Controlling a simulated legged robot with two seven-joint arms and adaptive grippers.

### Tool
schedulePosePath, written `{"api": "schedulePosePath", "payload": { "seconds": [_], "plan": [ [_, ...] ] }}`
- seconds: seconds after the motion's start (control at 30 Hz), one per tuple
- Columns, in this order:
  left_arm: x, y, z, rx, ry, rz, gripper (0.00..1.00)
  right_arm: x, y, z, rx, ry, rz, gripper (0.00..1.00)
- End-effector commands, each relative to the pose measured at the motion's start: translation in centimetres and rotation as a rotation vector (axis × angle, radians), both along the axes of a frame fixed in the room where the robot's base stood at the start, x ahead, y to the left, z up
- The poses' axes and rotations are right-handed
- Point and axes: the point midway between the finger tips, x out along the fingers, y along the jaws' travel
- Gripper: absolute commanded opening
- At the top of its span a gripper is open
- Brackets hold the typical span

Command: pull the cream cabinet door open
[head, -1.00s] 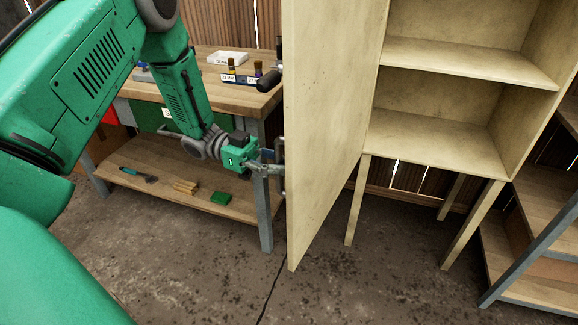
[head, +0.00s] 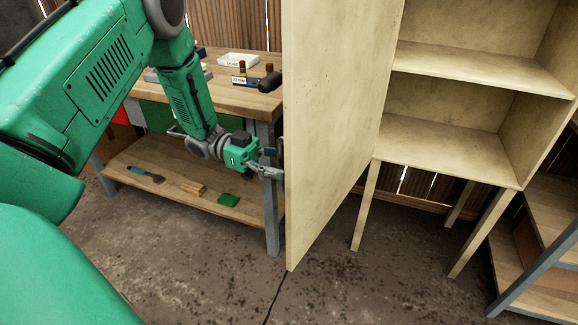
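The cream cabinet door (head: 330,130) stands swung wide open in the head view, its edge toward me. The cream cabinet (head: 445,148) behind it to the right shows its empty shelves. My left gripper (head: 272,170) is at the left face of the door, by a dark handle (head: 281,155) partly hidden behind the door's edge. Its fingers reach to the handle, but I cannot tell whether they are closed on it. My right gripper is not in view.
A wooden workbench (head: 240,97) with small items on top and a lower shelf (head: 165,190) stands behind my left arm. Another shelf unit (head: 540,235) stands at the right. The concrete floor (head: 350,285) in front is clear.

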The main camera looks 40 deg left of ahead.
Motion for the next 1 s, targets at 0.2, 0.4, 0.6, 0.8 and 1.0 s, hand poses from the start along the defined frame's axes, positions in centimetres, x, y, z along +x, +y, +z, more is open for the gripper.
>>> {"api": "schedulePosePath", "payload": {
  "seconds": [0.2,0.4,0.6,0.8,1.0],
  "plan": [
    [-0.6,3.8,0.2,0.006,-0.002,0.002,0.36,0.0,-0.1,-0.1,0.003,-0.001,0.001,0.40],
    [-1.2,7.2,0.4,0.013,-0.001,0.000,0.36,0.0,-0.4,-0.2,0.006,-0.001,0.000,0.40],
    [-1.6,9.6,0.4,0.010,-0.001,-0.001,0.36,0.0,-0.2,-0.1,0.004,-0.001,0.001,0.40],
    [-1.7,10.1,0.3,0.009,0.001,-0.002,0.36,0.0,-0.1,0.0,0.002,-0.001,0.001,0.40],
    [-1.7,9.9,0.4,0.010,0.001,-0.002,0.36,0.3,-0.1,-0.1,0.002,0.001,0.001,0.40]
  ]
}}
